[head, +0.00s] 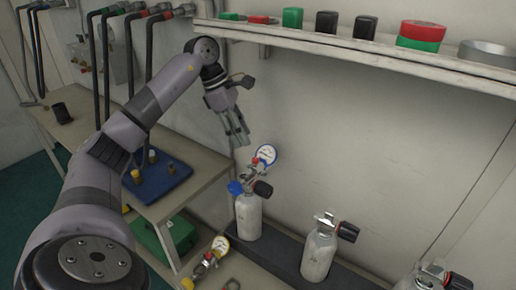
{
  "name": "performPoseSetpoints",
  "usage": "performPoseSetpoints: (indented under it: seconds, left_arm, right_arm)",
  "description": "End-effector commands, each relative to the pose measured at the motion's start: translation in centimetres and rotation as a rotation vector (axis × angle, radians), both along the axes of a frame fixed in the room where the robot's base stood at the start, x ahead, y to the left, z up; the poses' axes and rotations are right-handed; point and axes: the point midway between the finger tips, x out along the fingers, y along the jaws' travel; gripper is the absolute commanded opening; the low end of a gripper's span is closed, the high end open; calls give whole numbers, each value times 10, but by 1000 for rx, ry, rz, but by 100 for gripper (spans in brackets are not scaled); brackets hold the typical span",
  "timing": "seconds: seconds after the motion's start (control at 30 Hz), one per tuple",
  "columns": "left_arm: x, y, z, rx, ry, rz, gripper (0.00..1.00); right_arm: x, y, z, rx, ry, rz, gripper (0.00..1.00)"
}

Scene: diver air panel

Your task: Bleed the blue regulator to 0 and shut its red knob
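The blue regulator has a blue-rimmed gauge (266,155) with a white face and sits on top of a silver cylinder (248,217). A blue knob (235,187) is on its left and a black knob (263,189) on its right. A small red part, which looks like the red knob (256,161), shows beside the gauge. The gauge reading is too small to tell. My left gripper (239,143) points down, above and left of the gauge, apart from it. Its fingers look close together with nothing seen between them. My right gripper is not in view.
A yellow-rimmed gauge regulator (220,245) lies low, left of the cylinder. Other cylinders (318,255) stand to the right against the wall. A shelf (370,48) with several coloured items runs above. A bench (195,185) with a blue tray (160,183) is left.

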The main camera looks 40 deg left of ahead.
Motion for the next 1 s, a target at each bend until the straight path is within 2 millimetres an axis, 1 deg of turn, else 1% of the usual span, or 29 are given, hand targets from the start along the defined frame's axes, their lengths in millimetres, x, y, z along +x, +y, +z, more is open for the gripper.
performPoseSetpoints:
  seconds: [0.03, 0.1, 0.2, 0.27, 0.37, 0.5, 0.63, 0.8, 0.83, 1.0]
  left_arm:
    - [1, -2, -6, 0, 4, -2, 37]
    - [3, -6, -15, -1, 5, -3, 37]
    - [6, -12, -30, -3, 5, -4, 37]
    - [8, -15, -39, -3, 5, -4, 37]
    - [11, -20, -51, -4, 4, -3, 37]
    - [14, -23, -63, -3, 1, -3, 37]
    - [15, -24, -66, -3, -1, -3, 37]
    - [15, -24, -66, -3, -1, -3, 37]
    - [15, -24, -66, -3, -1, -3, 37]
    - [15, -24, -66, -3, 0, -2, 25]
  right_arm:
    - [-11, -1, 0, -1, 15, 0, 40]
    - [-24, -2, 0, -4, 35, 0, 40]
    - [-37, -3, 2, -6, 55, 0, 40]
    - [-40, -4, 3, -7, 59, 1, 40]
    - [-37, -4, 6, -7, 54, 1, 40]
    - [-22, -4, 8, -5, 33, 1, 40]
    - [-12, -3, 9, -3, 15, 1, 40]
    - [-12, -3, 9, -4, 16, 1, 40]
    - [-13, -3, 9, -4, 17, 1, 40]
    - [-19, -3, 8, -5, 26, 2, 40]
